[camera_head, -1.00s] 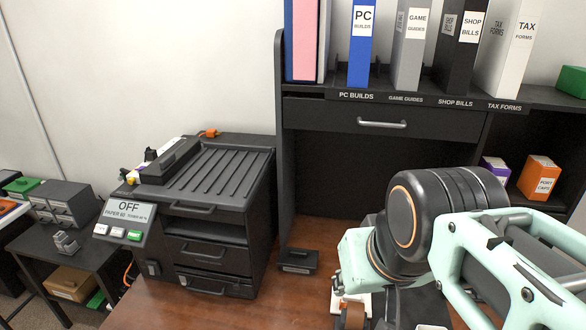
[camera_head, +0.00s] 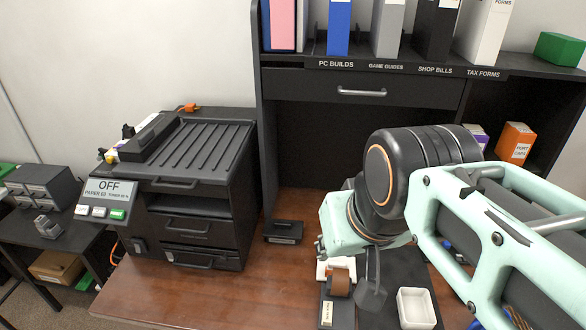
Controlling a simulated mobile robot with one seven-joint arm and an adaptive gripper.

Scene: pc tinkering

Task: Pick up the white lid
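A white, shallow rectangular piece with a raised rim (camera_head: 416,308) lies on a dark mat at the bottom of the head view. It is the likeliest white lid, but I cannot tell for sure whether it is a lid or a tray. My gripper (camera_head: 371,293) points down to the left of it, below the mint-green wrist. The gripper appears apart from the white piece. Only a grey part of the gripper shows, so its opening and anything between its fingers are hidden.
A brown roll on a dark holder (camera_head: 340,283) stands just left of my gripper. A small black box (camera_head: 284,232) sits farther back. A printer (camera_head: 190,190) fills the left side of the desk. The wooden desk (camera_head: 250,295) is clear at front left.

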